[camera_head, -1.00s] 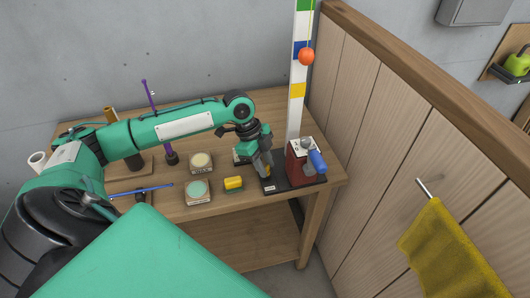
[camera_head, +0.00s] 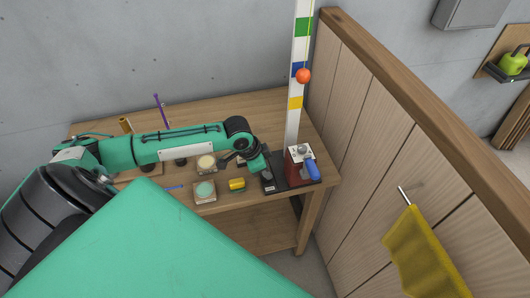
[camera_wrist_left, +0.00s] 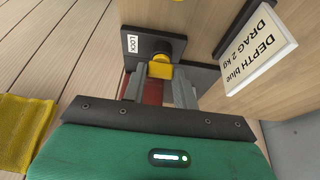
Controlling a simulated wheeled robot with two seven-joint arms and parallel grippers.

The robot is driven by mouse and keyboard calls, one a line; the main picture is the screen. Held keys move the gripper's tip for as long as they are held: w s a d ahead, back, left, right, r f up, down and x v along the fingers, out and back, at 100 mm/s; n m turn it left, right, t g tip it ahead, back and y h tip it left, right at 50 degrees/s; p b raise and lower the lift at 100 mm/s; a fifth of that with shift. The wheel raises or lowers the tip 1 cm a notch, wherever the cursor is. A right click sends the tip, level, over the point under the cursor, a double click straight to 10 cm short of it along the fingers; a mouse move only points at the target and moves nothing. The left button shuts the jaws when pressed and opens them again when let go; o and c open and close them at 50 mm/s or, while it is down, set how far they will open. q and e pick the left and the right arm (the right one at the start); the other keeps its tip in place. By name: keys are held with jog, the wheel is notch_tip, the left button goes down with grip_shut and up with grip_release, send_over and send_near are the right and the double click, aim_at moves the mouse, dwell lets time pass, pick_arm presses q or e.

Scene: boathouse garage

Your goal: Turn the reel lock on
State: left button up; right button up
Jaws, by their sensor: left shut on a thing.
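The reel (camera_head: 299,168) is a red box with a grey top and a blue handle (camera_head: 312,170), on a black base (camera_head: 282,187) at the table's right end. My left gripper (camera_head: 268,176) points down over the base, left of the red box. In the left wrist view, my left gripper (camera_wrist_left: 160,88) is shut on the yellow lock knob (camera_wrist_left: 159,71). The knob sits on a dark plate beside a white LOCK label (camera_wrist_left: 131,43). A sign reading "DEPTH blue, DRAG 2 kg" (camera_wrist_left: 259,50) stands to the right. My right gripper is not in view.
A striped pole (camera_head: 293,125) with an orange ball (camera_head: 303,76) rises behind the reel. A wooden partition (camera_head: 365,110) with a yellow towel (camera_head: 425,255) bounds the right side.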

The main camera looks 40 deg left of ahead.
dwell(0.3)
pick_arm(q)
jog(key=o, duration=1)
jog(key=b+v, duration=0.3)
jog(key=v, duration=1)
jog(key=shift+s+r, duration=0.3)
jog(key=shift+r, duration=0.05)
